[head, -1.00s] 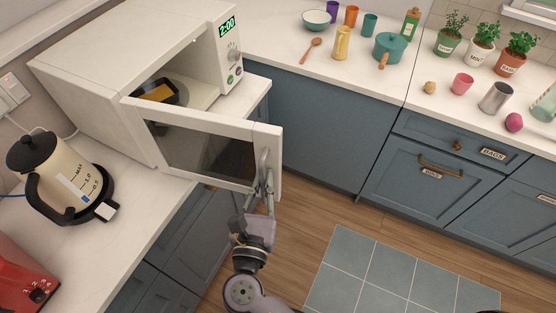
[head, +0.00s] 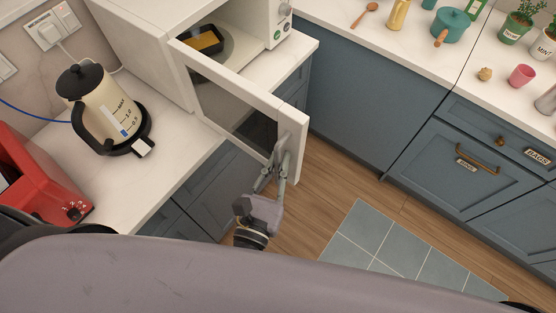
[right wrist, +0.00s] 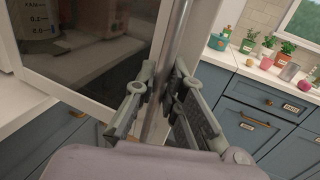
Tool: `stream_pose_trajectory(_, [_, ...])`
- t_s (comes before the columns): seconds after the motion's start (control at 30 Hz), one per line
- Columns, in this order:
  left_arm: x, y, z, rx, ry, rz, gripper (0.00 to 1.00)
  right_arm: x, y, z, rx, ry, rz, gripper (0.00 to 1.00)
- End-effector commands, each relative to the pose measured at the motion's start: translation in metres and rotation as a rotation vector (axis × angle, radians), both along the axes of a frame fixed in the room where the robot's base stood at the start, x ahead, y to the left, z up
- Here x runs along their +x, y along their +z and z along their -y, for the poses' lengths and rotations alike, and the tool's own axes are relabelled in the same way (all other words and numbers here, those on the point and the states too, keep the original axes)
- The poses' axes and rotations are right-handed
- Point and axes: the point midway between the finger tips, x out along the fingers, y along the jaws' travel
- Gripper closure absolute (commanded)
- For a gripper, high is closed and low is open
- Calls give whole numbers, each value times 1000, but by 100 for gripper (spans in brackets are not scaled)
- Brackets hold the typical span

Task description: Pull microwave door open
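The white microwave (head: 150,50) stands on the counter at the upper left of the head view. Its door (head: 292,118), with a dark window, stands wide open, and a dish with something yellow (head: 205,40) shows inside. The door handle (head: 284,142) is a vertical metal bar on the door's free edge. My right gripper (head: 275,165) has its fingers on either side of this bar. In the right wrist view the handle (right wrist: 181,25) runs between the two fingertips, which look closed against it. My left gripper is not in view.
A cream kettle (head: 100,115) and a red appliance (head: 40,175) stand on the left counter. Blue cabinets (head: 360,110) line the right side. Wooden floor (head: 325,185) and a grey tiled mat (head: 370,235) lie clear below. Part of my own body covers the bottom.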

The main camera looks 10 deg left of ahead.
Motion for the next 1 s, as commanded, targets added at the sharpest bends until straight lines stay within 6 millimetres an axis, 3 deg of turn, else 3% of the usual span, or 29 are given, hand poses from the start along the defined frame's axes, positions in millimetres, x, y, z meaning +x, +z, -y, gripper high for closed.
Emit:
stream_pose_trajectory(0.27, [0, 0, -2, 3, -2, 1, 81, 0, 0, 0, -1, 0, 1, 70])
stream_pose_trajectory(0.6, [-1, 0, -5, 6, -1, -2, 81, -3, 0, 0, -1, 1, 1, 70])
stream_pose_trajectory(1.0, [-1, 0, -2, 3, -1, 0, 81, -61, -1, -8, -3, 2, -2, 70])
